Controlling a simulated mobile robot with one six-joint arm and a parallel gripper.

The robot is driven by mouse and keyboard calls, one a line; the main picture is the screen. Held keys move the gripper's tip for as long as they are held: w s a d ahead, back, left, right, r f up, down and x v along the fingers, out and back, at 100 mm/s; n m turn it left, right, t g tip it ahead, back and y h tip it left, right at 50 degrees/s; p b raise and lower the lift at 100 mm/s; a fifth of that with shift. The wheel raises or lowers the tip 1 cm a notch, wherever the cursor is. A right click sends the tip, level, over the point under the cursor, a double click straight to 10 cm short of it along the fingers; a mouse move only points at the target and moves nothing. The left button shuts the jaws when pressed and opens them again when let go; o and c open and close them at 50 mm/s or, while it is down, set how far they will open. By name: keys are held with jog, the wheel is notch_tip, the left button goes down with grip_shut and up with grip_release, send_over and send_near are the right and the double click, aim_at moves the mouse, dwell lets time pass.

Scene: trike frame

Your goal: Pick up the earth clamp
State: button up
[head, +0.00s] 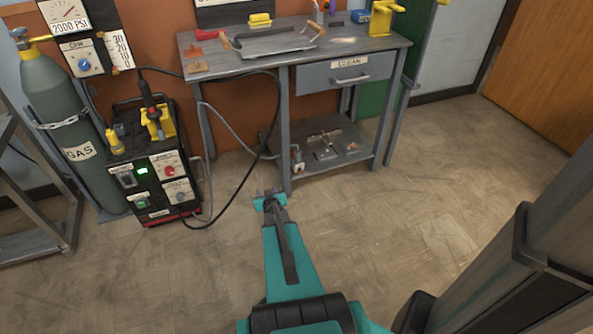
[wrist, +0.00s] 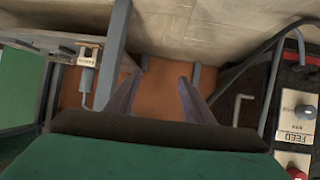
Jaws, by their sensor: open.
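What looks like the earth clamp (head: 298,159) is a small pale, labelled piece at the bench's front leg, low down near the lower shelf. A grey cable runs to it from the welding machine. A small labelled piece beside a grey leg, probably the same clamp, shows at the left in the wrist view (wrist: 90,56). My gripper (head: 268,193) is open and empty, left of the clamp and nearer the head camera. In the wrist view its two dark fingers (wrist: 157,88) stand apart with only the background between them. The clamp's jaws are too small to make out.
The welding machine (head: 158,175) stands left of my gripper, with a black cable (head: 270,135) looping to the floor. A gas cylinder (head: 60,115) is beyond it. The workbench (head: 250,66) holds tools. The floor (head: 400,200) on the right is clear.

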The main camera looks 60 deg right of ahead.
jog(key=s+d+t+h+b, duration=0.2)
jog(key=s+d+b, duration=0.15)
jog(key=d, duration=0.65)
jog(key=t+h+b, duration=0.2)
jog(key=h+b, duration=0.1)
jog(key=b, duration=0.2)
send_near(299, 155)
jog(key=shift+s+a+r+m, duration=0.4)
jog(key=shift+s+a+r, duration=0.1)
jog(key=shift+s+a, duration=0.2)
jog(key=shift+d, duration=0.1)
jog(key=b+x, duration=0.1)
jog(key=x, duration=0.4)
jog(key=b+x, duration=0.1)
jog(key=x, duration=0.1)
jog(key=shift+w+d+f+b, duration=0.1)
jog(key=shift+w+f+b, duration=0.1)
jog(key=shift+f+b, duration=0.15)
jog(key=shift+w+d+r, duration=0.1)
jog(key=shift+w+d, duration=0.25)
